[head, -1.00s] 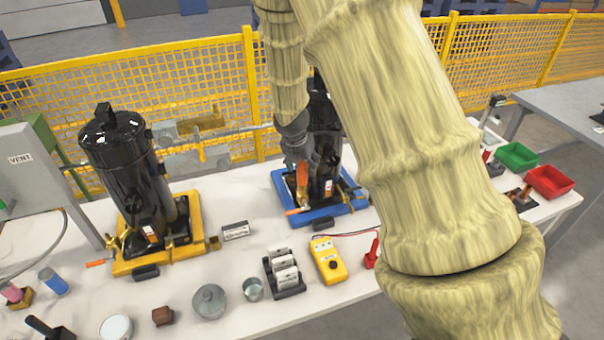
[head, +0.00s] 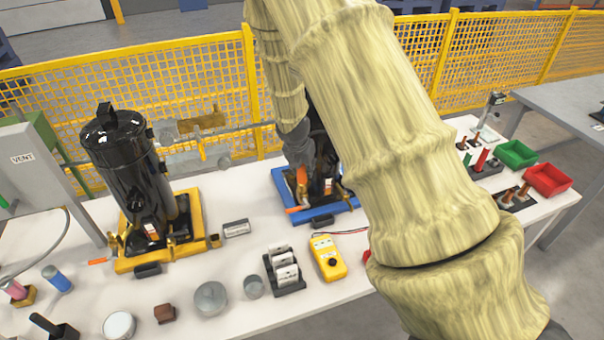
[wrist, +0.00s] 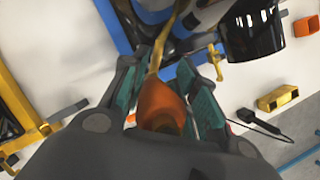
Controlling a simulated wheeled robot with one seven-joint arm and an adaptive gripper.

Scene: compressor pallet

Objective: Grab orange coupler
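The orange coupler (wrist: 160,103) sits between the two teal-padded fingers of my gripper (wrist: 182,62) in the wrist view. The fingers stand apart on either side of it, with a small gap at its left; contact on the right cannot be told. In the head view the orange coupler (head: 302,177) shows just below my gripper, in front of the black compressor on the blue pallet (head: 320,215). My forearm hides part of that compressor.
Another black compressor (head: 130,165) stands on a yellow pallet (head: 140,264) at left. A yellow meter (head: 327,258), a dark rack (head: 292,288) and metal cups lie in front. Green (head: 517,154) and red (head: 547,179) bins are at right. A yellow mesh fence (head: 200,75) runs behind.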

